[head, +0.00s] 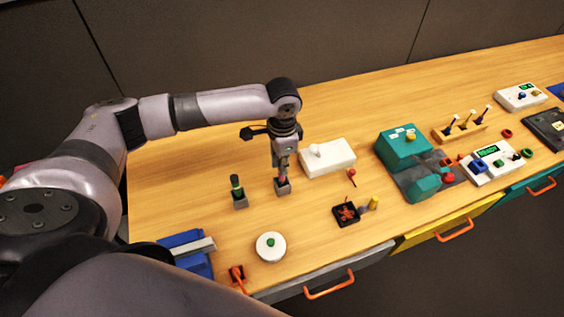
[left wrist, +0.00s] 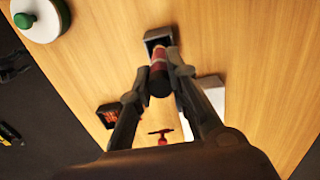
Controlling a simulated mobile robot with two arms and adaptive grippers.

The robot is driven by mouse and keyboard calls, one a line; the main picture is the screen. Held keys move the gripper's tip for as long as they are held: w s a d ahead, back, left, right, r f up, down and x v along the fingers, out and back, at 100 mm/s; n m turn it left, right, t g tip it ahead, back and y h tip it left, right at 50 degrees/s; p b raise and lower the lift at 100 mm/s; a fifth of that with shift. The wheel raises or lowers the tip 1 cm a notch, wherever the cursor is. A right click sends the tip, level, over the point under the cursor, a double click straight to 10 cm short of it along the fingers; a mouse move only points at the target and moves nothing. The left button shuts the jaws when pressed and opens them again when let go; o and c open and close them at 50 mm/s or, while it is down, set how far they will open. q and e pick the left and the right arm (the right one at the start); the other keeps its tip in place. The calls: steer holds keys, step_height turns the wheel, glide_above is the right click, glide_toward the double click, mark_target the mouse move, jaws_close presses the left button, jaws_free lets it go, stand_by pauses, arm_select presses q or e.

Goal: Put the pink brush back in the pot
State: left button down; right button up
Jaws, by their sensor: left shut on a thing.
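My left gripper (head: 282,168) points down over the table and is shut on the pink brush (head: 282,177). In the left wrist view, the brush (left wrist: 159,73) sits between the two fingertips (left wrist: 162,82), with its dark end toward the camera. A small grey square pot (head: 283,188) stands upright on the table directly below the gripper. In the left wrist view the pot (left wrist: 157,36) shows just beyond the brush, which overlaps its near rim. I cannot tell whether the brush's lower end is inside the pot. My right gripper is not in view.
A similar pot (head: 240,202) holding a green-topped object stands to the left. A white box (head: 328,158) is close on the right. A round white dish (head: 270,247) and a black square tray (head: 346,215) are nearer the front edge. Bare wood lies behind.

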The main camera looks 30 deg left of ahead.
arm_select(q)
steer(key=shift+f, duration=0.45)
steer(key=c, duration=1.5)
jaws_free()
steer(key=shift+c, duration=0.2)
step_height(320, 180, up, 12)
steer(key=b, duration=0.2)
